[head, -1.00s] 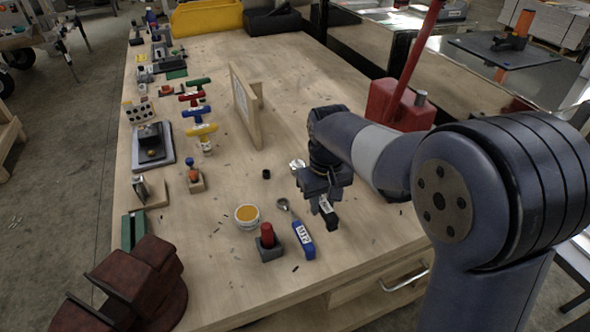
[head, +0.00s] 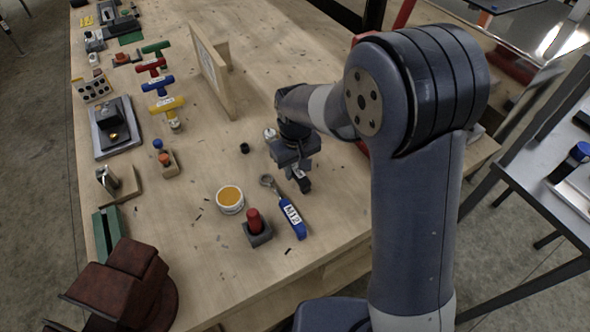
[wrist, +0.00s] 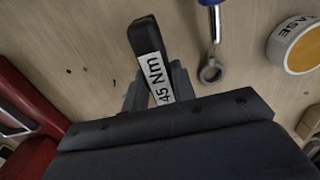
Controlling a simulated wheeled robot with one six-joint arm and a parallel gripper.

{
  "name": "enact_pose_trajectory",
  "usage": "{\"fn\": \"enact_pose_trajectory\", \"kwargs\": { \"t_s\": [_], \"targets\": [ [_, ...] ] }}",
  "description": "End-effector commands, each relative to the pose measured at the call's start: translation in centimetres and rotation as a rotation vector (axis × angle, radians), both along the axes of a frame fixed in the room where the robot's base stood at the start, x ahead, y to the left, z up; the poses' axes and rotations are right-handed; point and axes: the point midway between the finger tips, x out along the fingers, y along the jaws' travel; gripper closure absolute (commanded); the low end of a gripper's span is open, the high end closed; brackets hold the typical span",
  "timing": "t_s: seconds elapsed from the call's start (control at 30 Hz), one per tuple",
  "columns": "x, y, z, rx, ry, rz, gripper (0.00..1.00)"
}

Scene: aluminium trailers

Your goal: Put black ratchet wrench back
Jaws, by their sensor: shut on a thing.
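The black ratchet wrench (wrist: 150,50) is in my gripper, and its dark handle with a white "45 Nm" label points away from the jaws in the wrist view. In the head view its black end (head: 304,185) shows just below my gripper (head: 297,170). My gripper is shut on it, above the wooden bench. The jaws are partly hidden by the wrench and the gripper body in the wrist view (wrist: 150,95). Whether the wrench touches the bench is unclear.
A blue-handled M12 wrench (head: 291,217) lies beside my gripper, near a grease tub (head: 230,199) and a red-topped grey block (head: 256,230). An upright wooden board (head: 212,75) stands behind. Coloured T-handles (head: 160,86) stand left.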

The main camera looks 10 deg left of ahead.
Motion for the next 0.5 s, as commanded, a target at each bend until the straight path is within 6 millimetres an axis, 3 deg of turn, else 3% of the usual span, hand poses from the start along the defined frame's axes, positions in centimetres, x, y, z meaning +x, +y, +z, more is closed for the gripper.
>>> {"fn": "enact_pose_trajectory", "kwargs": {
  "t_s": [0.13, 0.5],
  "targets": [
    [0.0, 0.0, -1.6, 0.001, -0.001, 0.000, 1.00],
    [0.1, 0.0, -2.1, 0.001, -0.002, 0.000, 1.00]
  ]
}}
